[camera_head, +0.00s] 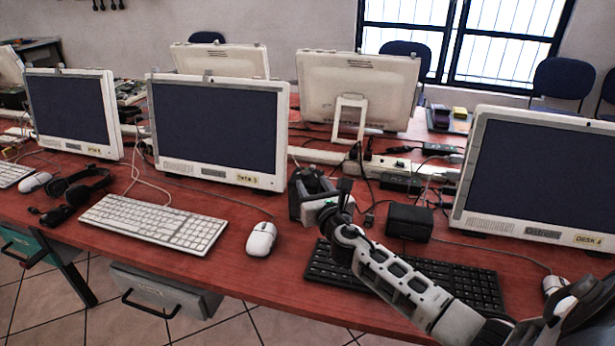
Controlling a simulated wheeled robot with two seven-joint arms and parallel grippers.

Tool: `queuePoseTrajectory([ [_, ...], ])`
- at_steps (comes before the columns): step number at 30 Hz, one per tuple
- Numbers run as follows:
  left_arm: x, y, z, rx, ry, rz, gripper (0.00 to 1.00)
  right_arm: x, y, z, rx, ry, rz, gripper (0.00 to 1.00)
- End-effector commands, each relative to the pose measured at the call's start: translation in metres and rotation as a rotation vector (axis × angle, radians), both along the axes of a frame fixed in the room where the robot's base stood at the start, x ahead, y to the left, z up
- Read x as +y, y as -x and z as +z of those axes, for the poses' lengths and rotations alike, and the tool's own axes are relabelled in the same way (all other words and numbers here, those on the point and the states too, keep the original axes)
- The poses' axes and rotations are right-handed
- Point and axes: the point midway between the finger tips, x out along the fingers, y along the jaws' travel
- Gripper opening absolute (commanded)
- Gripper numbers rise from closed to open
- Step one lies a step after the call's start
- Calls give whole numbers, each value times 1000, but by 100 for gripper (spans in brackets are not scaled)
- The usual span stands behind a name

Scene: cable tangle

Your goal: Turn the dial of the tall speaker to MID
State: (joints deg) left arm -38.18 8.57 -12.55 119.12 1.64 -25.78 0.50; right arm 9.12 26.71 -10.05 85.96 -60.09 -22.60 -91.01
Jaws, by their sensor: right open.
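My right arm reaches in from the lower right across the black keyboard. Its gripper (312,188) is at the middle of the red desk, open, with dark jaws and a pale grey part in front. The jaws stand near the right edge of the middle monitor. I cannot clearly make out a tall speaker or its dial; it may be hidden by the gripper and wrist. A squat black box (409,221) stands on the desk to the right of the gripper, apart from it. No dial shows on it. My left gripper is not in view.
The red desk (225,270) holds monitors (215,125) (540,175), a white keyboard (150,222), a white mouse (261,239), a headset (80,187) and a black keyboard (455,283) under my right arm. Cables and power strips (400,166) clutter the area behind the gripper.

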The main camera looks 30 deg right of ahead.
Motion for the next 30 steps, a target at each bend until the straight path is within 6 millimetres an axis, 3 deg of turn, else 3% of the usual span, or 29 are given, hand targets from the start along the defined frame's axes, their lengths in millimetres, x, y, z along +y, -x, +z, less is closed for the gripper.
queuePoseTrajectory([
  [3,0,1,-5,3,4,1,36,-6,-23,0,-2,-1,-1,44],
  [9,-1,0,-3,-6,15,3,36,-12,-43,-1,-1,-1,-2,44],
  [20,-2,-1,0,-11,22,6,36,-13,-48,0,0,-1,0,44],
  [25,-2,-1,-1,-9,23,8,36,-13,-48,0,0,-1,0,2],
  [30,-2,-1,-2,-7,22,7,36,-13,-48,0,0,-1,-2,0],
])
